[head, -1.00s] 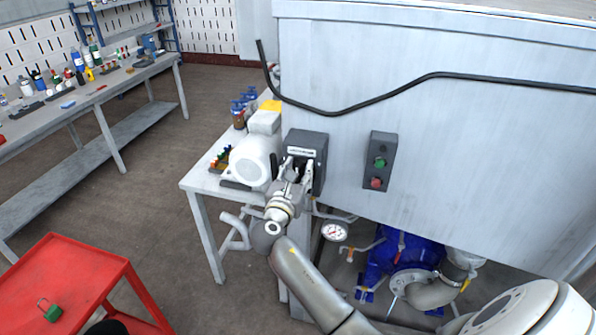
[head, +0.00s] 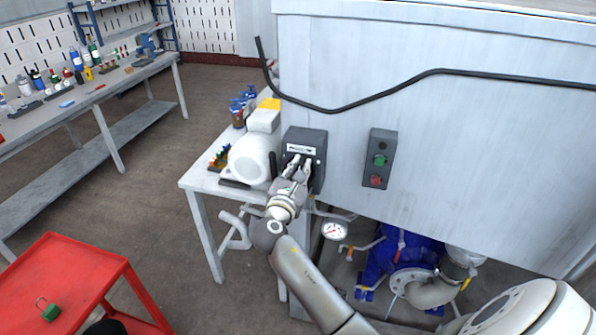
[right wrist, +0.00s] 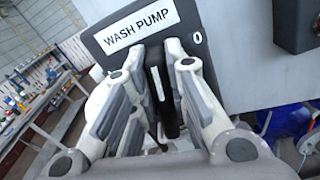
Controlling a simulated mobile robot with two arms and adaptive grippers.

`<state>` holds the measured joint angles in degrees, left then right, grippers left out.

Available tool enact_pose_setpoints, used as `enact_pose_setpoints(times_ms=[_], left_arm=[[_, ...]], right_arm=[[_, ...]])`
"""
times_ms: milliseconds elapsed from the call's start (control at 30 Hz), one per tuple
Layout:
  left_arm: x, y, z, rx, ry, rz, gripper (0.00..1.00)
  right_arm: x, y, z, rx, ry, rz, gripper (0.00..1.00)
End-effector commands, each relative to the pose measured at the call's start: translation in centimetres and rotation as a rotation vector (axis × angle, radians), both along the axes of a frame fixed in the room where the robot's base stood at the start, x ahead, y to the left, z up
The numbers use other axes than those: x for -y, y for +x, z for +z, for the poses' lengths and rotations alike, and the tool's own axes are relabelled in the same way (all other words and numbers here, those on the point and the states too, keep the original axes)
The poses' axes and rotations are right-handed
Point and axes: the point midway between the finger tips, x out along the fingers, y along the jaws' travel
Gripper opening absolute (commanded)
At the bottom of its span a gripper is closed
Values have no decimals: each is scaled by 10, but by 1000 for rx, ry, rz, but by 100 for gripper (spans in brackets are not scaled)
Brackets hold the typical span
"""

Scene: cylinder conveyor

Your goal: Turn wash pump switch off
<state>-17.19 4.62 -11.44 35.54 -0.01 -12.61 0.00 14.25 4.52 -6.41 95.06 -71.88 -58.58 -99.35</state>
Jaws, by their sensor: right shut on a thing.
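The wash pump switch is a dark grey box (head: 291,138) on the side of the big light-grey cabinet. In the right wrist view the box (right wrist: 103,42) bears a white "WASH PUMP" label (right wrist: 138,34) and a "0" mark to the right. Its black handle (right wrist: 157,85) with a white line stands between the fingers of my right gripper (right wrist: 164,52). In the head view my right gripper (head: 298,165) is at the front of the box, shut on the handle, which it mostly hides. My left gripper is not in view.
A green-and-red button box (head: 380,158) is on the cabinet (head: 460,140) to the right. A small table (head: 205,180) with a white motor (head: 248,160) stands close at left. A blue pump (head: 405,252) and gauge (head: 334,231) are below. A red cart (head: 80,270) is at lower left.

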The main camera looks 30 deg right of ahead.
Motion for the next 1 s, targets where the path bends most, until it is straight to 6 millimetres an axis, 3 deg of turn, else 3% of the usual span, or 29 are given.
enact_pose_setpoints(times_ms=[1000], left_arm=[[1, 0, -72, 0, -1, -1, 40]], right_arm=[[10, -13, -20, 730, 627, -2, 0]])
